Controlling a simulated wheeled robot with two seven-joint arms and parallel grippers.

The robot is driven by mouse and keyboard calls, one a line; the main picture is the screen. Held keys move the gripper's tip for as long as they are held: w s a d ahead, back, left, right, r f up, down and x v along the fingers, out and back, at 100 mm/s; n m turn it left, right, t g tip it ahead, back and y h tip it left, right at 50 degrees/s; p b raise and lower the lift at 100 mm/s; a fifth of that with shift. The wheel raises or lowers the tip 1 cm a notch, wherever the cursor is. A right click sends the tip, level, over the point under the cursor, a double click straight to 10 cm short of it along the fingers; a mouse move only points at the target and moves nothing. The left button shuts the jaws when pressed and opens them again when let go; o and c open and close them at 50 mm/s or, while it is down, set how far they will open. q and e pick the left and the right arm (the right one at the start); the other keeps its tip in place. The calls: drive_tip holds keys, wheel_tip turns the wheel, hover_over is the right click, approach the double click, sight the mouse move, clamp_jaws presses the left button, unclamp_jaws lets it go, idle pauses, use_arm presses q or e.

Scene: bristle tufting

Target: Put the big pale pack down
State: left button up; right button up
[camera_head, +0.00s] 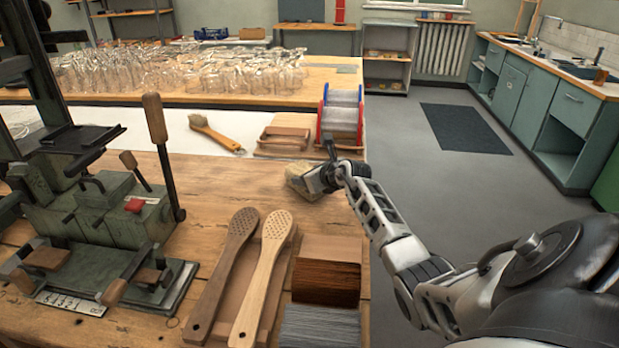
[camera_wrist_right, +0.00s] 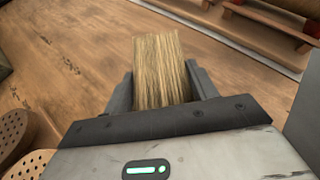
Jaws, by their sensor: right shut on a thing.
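The big pale pack (camera_head: 299,181) is a block of straw-coloured bristles. My right gripper (camera_head: 316,180) is shut on it at the right part of the wooden worktable (camera_head: 215,187). In the right wrist view the pale pack (camera_wrist_right: 160,70) sits between the two jaws (camera_wrist_right: 162,92), its far end sticking out past them over the wood. I cannot tell whether its underside touches the table. My left gripper is out of view.
Two perforated wooden brush bodies (camera_head: 262,275), a brown bristle pack (camera_head: 327,282) and a grey pack (camera_head: 320,327) lie nearer. A green machine (camera_head: 110,215) stands left. Behind are a handled brush (camera_head: 215,132) and a red-and-blue-sided rack (camera_head: 341,118). Wood left of the pack is bare.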

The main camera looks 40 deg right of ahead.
drive_tip(key=shift+f, duration=0.1)
drive_tip(key=o, duration=1.3)
drive_tip(key=shift+f, duration=0.15)
